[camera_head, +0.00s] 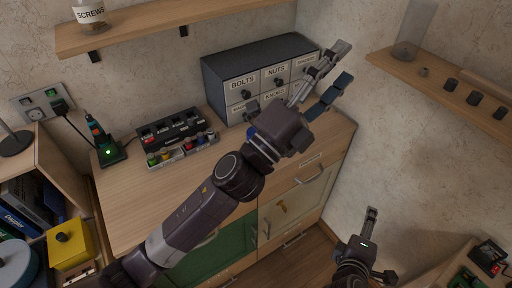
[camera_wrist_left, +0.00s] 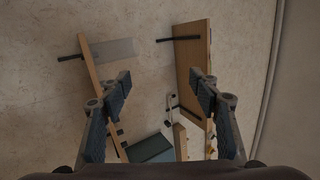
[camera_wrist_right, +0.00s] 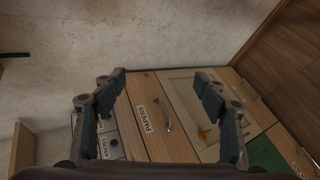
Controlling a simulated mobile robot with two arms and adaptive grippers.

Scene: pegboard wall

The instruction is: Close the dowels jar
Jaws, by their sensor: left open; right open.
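No label reading dowels shows in any view. A tall clear jar (camera_head: 414,32) stands on the right wall shelf in the head view, with no readable label. A clear shape on a shelf in the left wrist view (camera_wrist_left: 115,48) looks like the same jar. A small brown piece (camera_head: 424,72) lies beside the jar; I cannot tell if it is a lid. My left gripper (camera_head: 345,62) is open and empty, left of the jar and apart from it.
The right shelf (camera_head: 437,85) also holds several dark short cylinders (camera_head: 474,98). A labelled drawer box (camera_head: 262,72) stands on the wooden counter (camera_head: 130,200), behind my left arm. A screws jar (camera_head: 90,12) sits on the left shelf (camera_head: 150,22).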

